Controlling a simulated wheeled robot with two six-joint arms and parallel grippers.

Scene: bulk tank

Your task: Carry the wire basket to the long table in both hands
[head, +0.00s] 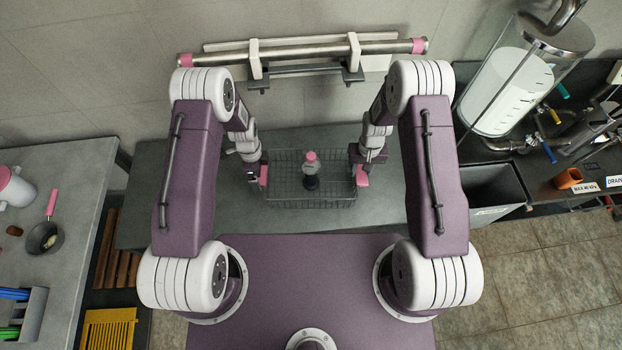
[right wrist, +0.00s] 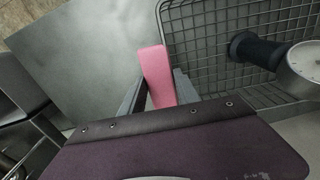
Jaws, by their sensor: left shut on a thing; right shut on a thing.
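The wire basket (head: 290,190) is a dark grid basket at the middle of the head view, over a grey table (head: 385,215). A bottle-like item with a pink top (head: 311,160) and dark base stands in it. My left gripper (head: 260,178) is shut at the basket's left end, on a pink grip. My right gripper (head: 360,176) is shut at its right end. In the right wrist view a pink grip (right wrist: 157,75) sits between the fingers, beside the basket's wire wall (right wrist: 205,60). I cannot tell whether the basket touches the table.
A grey counter (head: 85,190) with a pan (head: 44,238) and a rack stands at the left. A rail (head: 300,52) runs along the wall. Tiled floor (head: 540,270) is open at the lower right.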

